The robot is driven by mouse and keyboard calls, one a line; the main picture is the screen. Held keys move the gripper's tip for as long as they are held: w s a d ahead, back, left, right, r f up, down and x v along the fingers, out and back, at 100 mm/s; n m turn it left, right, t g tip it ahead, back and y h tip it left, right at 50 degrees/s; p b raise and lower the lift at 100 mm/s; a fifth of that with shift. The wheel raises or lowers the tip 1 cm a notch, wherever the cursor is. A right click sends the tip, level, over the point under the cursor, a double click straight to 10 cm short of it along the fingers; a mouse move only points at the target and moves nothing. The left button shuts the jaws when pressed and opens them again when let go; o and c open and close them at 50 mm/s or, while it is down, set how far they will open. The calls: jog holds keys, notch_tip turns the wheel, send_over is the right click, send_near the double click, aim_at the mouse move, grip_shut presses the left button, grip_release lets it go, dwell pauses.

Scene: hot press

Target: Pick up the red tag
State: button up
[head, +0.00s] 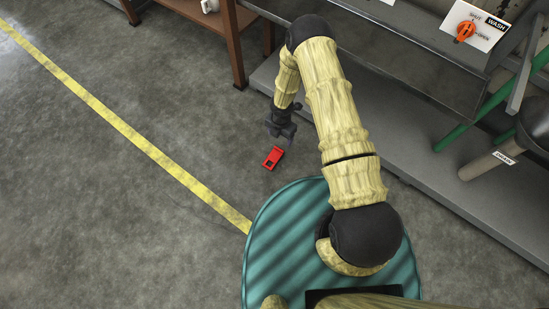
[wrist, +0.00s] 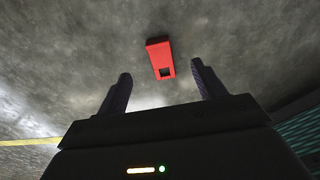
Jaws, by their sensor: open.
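The red tag (head: 273,157) lies flat on the grey floor in the head view. It is a small red rectangle with a dark square opening near one end. My gripper (head: 283,137) hangs just above and beside it, pointing down. In the wrist view the red tag (wrist: 160,58) shows ahead of my gripper (wrist: 162,85), roughly centred between the two spread dark fingers and beyond their tips. The fingers are open and empty, apart from the tag. The exact height of the fingers over the floor is hard to tell.
A yellow floor line (head: 140,140) runs diagonally on the left. A grey metal ledge (head: 430,180) lies right, below an orange knob (head: 465,31). The floor around the tag is clear.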

jog(key=b, duration=0.4)
send_over(280, 150)
notch_tip(280, 150, down, 7)
jog(key=shift+w+f, duration=0.1)
jog(key=shift+f, duration=0.1)
jog(key=f+b, duration=0.2)
jog(key=f, duration=0.1)
jog(key=f+b, duration=0.2)
jog(key=shift+w+a, duration=0.1)
jog(key=shift+w, duration=0.25)
jog(key=c, duration=1.1)
jog(key=shift+r+p, duration=3.2)
jog(key=shift+r, duration=1.8)
jog(key=shift+c, duration=0.2)
